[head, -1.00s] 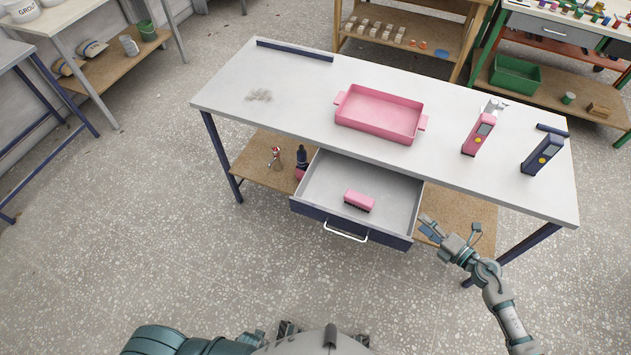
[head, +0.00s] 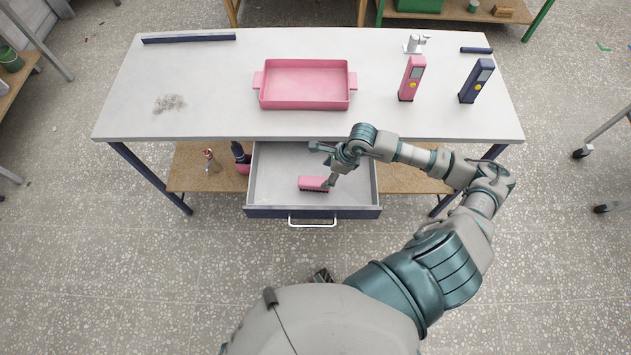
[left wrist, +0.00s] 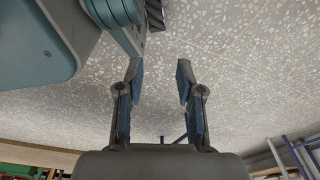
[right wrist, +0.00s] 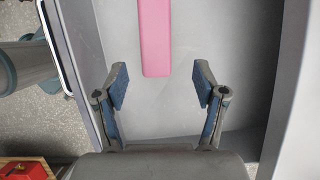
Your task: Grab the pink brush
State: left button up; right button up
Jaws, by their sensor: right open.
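The pink brush (head: 312,183) lies in the open drawer (head: 270,200) of the table, with dark bristles at its lower edge. My right gripper (head: 325,164) is over the drawer, beside the brush's right end. In the right wrist view, the brush (right wrist: 155,38) is a pink bar ahead of the fingertips, roughly between their lines. The right gripper (right wrist: 160,84) is open there, and nothing is between its fingers. My left gripper (left wrist: 160,80) is open and empty in the left wrist view, with speckled floor behind it.
A pink tray (head: 305,85) stands on the tabletop (head: 210,115) above the drawer. A pink device (head: 412,78) and a dark blue device (head: 477,81) stand to its right. The drawer walls surround the brush. A spray bottle (head: 211,161) is on the lower shelf.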

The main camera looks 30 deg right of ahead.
aim_at(314, 182)
jog(key=shift+w+a+f, duration=0.15)
jog(key=shift+a+f, duration=0.4)
jog(key=shift+w+a+f, duration=0.15)
jog(key=shift+a+f, duration=0.35)
jog(key=shift+a, duration=0.05)
jog(key=x, duration=0.4)
jog(key=shift+w+a+f, duration=0.15)
jog(key=shift+w+a, duration=0.1)
jog(key=shift+a, duration=0.15)
jog(key=shift+d+f, duration=0.2)
jog(key=shift+f, duration=0.1)
jog(key=shift+d+f, duration=0.1)
jog(key=shift+d, duration=0.4)
jog(key=shift+a, duration=0.6)
jog(key=shift+f, duration=0.15)
jog(key=shift+d, duration=0.4)
jog(key=c, duration=1.1)
jog(key=shift+c, duration=0.9)
pick_arm(q)
jog(key=shift+w+a+f, duration=0.2)
jog(key=shift+w+a, duration=0.05)
jog(key=shift+w, duration=0.2)
pick_arm(e)
jog(key=shift+a, duration=0.3)
